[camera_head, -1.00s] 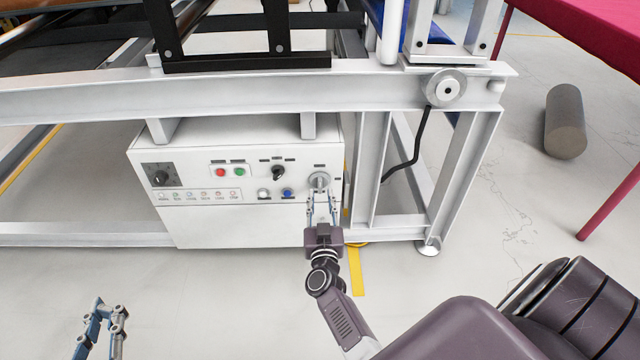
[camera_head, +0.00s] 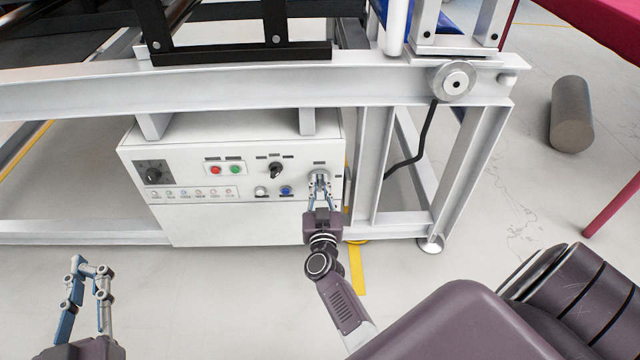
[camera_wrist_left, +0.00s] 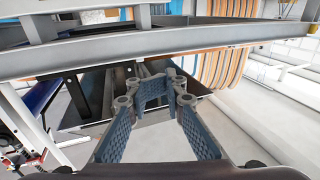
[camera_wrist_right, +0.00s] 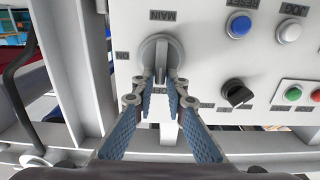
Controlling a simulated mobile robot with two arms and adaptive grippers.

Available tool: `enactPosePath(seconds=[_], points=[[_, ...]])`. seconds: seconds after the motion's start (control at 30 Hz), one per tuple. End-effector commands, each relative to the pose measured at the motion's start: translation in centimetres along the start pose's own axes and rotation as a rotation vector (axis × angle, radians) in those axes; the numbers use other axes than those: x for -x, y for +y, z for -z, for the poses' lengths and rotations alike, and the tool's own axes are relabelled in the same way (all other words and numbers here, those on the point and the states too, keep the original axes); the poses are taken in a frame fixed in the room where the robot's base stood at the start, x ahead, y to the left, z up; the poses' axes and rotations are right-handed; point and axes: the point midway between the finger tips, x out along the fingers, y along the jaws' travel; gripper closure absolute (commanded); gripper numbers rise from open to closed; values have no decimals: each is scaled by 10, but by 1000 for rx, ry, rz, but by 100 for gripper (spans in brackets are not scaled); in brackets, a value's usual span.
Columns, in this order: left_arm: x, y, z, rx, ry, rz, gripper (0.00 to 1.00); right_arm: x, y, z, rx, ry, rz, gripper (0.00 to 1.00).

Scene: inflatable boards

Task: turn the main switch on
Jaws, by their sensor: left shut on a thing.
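The main switch (camera_head: 318,178) is a round grey knob at the right end of the white control box (camera_head: 240,215). In the right wrist view the knob (camera_wrist_right: 160,50) has a raised bar standing upright beside a "MAIN" label. An "ON" label is at its left, and another label is partly hidden by the fingers. My right gripper (camera_wrist_right: 160,88) has its fingertips at the knob, one on each side of the bar's end; whether they grip it is unclear. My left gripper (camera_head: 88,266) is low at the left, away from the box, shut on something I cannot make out.
The box carries red (camera_head: 215,170), green (camera_head: 235,170) and blue (camera_head: 286,190) buttons, a black selector (camera_head: 275,170) and a dial (camera_head: 153,174). A steel beam (camera_head: 230,90) crosses above, with frame legs (camera_head: 372,165) and a black cable (camera_head: 418,150) to the right.

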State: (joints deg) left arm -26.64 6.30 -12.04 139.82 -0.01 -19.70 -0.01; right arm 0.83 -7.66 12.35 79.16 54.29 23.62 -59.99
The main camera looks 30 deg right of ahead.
Motion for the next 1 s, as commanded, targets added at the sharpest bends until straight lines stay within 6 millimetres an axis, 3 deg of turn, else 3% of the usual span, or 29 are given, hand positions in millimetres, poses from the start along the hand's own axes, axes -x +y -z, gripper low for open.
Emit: enactPosePath(seconds=[0.1,0.57,1.0], points=[[0,0,0,0,0,0,100,0,0,0,0,0,0,100],[0,0,-5,0,-30,1,100,0,1,1,-57,0,0,100],[13,-8,-53,-4,-248,15,100,0,8,-1,-402,-1,1,100]])
